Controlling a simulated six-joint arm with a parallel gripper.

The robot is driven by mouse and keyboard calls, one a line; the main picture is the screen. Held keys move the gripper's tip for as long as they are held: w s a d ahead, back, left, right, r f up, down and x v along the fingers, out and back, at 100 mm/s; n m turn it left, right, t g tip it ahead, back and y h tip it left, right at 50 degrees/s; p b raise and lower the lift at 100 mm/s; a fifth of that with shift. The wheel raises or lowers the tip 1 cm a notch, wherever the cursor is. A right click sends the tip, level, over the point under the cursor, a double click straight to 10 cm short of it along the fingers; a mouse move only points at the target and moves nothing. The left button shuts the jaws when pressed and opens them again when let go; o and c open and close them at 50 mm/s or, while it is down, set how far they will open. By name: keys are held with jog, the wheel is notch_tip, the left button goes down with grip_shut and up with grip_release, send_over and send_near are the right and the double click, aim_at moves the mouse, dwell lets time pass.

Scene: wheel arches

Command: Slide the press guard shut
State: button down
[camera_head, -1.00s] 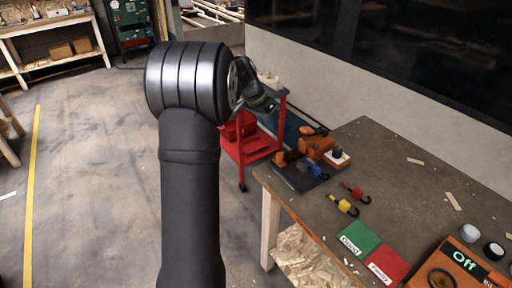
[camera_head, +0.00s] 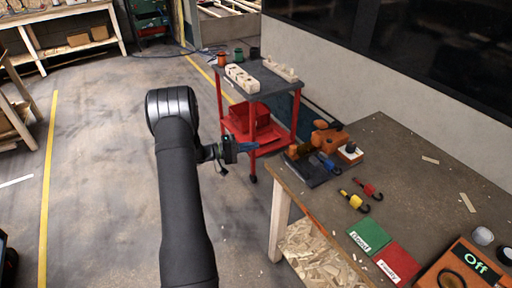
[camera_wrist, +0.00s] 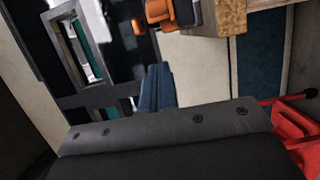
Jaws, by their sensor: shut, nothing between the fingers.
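An orange machine on a dark base plate (camera_head: 318,172) stands at the bench's far left corner, with a blue part (camera_head: 326,163) on it. I cannot tell which part is the press guard or how far it stands open. The orange part (camera_wrist: 160,12) also shows at the top of the wrist view. My gripper (camera_head: 252,146) is left of the machine, off the bench edge and apart from it. Its blue fingers, also in the wrist view (camera_wrist: 157,90), are shut and empty.
A red cart (camera_head: 228,128) with a grey top stands behind my gripper. On the bench (camera_head: 420,190) lie a yellow hook (camera_head: 352,201), a red hook (camera_head: 368,188), green (camera_head: 368,237) and red (camera_head: 398,263) labelled plates and an orange box reading "Off" (camera_head: 462,270). Open floor lies left.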

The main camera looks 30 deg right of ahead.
aim_at(290, 150)
jog(key=x, duration=0.7)
jog(key=shift+s+d+f, duration=0.1)
jog(key=shift+s+d, duration=0.05)
jog(key=shift+d, duration=0.1)
jog(key=shift+s+d, duration=0.3)
jog(key=shift+s, duration=0.25)
jog(key=shift+s+d, duration=0.25)
jog(key=shift+s, duration=0.3)
jog(key=shift+s+d, duration=0.35)
jog(key=shift+s, duration=0.3)
jog(key=shift+s, duration=0.1)
jog(key=shift+s, duration=2.6)
jog(key=w, duration=0.1)
jog(key=w+a, duration=0.2)
jog(key=shift+w, duration=0.4)
jog(key=v, duration=1)
